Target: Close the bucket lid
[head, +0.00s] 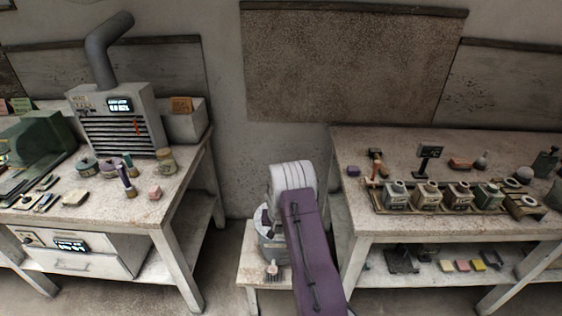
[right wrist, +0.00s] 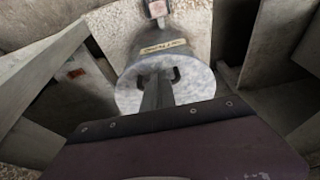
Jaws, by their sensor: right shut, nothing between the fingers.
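The grey bucket (head: 270,250) stands on a low stool between the two benches, partly hidden behind my right arm. In the right wrist view the bucket (right wrist: 166,30) shows a label on its side. Its pale speckled round lid (right wrist: 200,88) lies across the top there and looks flat; I cannot tell whether it is fully seated. My right gripper (right wrist: 157,88) is shut and empty, with its fingers over the middle of the lid. Contact is not clear. In the head view my wrist hides most of the lid. My left gripper is not in view.
A small brush-like tool (head: 272,270) is on the stool (head: 252,272) in front of the bucket. The left bench (head: 130,212) holds a vented machine and jars. The right bench (head: 400,232) holds a tray of several jars. Bench legs stand close on both sides.

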